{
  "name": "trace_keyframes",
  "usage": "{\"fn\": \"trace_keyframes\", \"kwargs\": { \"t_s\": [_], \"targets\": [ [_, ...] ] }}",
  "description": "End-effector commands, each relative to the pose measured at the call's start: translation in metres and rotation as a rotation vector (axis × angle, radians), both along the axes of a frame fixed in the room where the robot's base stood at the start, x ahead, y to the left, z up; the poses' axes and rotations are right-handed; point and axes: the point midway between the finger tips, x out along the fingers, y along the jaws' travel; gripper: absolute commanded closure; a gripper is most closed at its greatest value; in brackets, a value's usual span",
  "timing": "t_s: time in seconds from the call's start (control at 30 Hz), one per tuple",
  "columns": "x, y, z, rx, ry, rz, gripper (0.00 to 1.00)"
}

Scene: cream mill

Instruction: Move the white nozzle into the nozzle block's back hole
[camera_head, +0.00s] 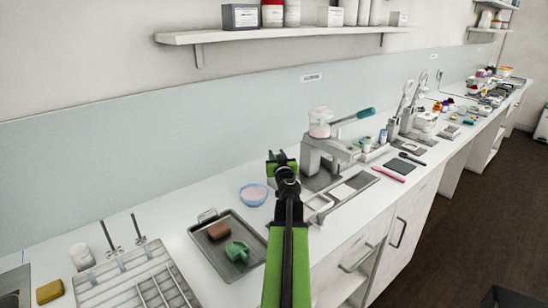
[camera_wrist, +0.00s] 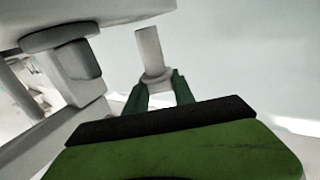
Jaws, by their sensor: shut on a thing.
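My gripper (camera_head: 281,162) is raised over the counter, just left of the cream mill (camera_head: 318,148) in the head view. In the wrist view its green fingers (camera_wrist: 159,92) are shut on a pale, tube-shaped piece, the white nozzle (camera_wrist: 150,50), which stands up from between the fingertips, tilted slightly. The nozzle is too small or hidden to make out in the head view. I cannot pick out the nozzle block or its back hole for certain in either view.
The mill's pale body (camera_wrist: 92,14) fills the upper left of the wrist view, close to the nozzle. A bowl (camera_head: 253,194) and a metal tray (camera_head: 205,236) with a brown block and a green piece stand on the counter. A shelf (camera_head: 280,33) hangs above.

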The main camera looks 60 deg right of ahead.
Motion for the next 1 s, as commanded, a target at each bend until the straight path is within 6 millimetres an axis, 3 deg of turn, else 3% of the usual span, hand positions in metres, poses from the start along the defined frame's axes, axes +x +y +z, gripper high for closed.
{"fn": "trace_keyframes", "kwargs": {
  "t_s": [0.53,1.0],
  "targets": [
    [0.001,0.000,-0.004,0.000,0.000,0.001,1.00],
    [0.001,0.001,-0.021,0.000,0.000,0.001,1.00]
  ]
}}
